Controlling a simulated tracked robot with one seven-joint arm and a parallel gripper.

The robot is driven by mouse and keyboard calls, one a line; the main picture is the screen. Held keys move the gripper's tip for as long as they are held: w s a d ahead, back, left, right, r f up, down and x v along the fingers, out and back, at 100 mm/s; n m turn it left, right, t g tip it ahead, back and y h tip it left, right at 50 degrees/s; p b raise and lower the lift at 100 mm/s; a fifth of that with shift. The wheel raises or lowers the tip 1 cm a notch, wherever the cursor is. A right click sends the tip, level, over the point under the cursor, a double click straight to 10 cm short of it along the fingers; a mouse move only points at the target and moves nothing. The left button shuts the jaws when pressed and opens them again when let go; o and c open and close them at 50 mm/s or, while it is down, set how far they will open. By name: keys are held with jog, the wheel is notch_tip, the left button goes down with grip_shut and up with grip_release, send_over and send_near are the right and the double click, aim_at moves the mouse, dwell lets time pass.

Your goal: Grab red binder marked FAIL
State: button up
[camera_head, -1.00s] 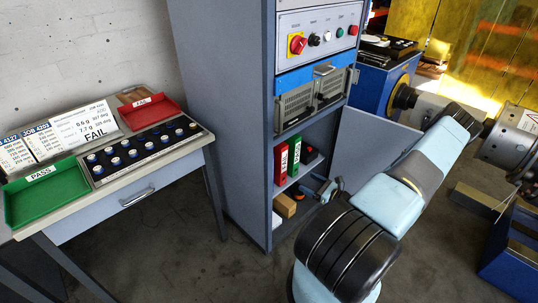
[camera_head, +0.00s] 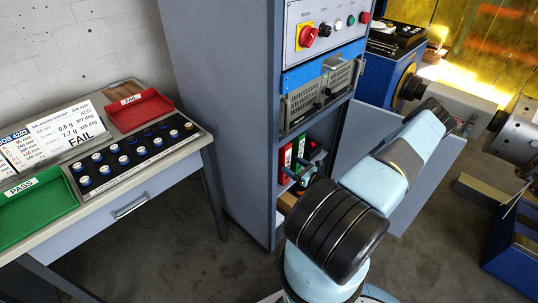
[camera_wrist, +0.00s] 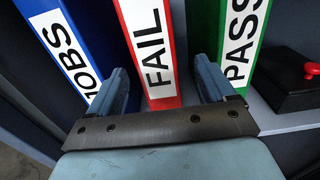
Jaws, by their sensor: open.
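The red binder marked FAIL (camera_wrist: 148,45) stands upright in the middle of the wrist view. The blue binder marked JOBS (camera_wrist: 62,40) is to its left and the green binder marked PASS (camera_wrist: 238,40) to its right. My gripper (camera_wrist: 162,72) is open, with one finger on each side of the red spine; I cannot tell how deep the fingers reach. In the head view the red binder (camera_head: 286,160) and green binder (camera_head: 300,146) show in the cabinet's open shelf, partly hidden by my gripper.
The grey cabinet (camera_head: 225,120) surrounds the shelf, and its open door (camera_head: 370,150) stands to the right. A black box with a red button (camera_wrist: 290,85) sits right of the green binder. A table with a green tray (camera_head: 35,208) and red tray (camera_head: 140,108) is at left.

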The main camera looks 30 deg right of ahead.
aim_at(289, 162)
jog(key=x, duration=0.3)
jog(key=shift+w, duration=0.2)
jog(key=shift+a+x, duration=0.2)
jog(key=shift+x, duration=2.3)
jog(key=shift+f, duration=0.15)
jog(key=c, duration=1.5)
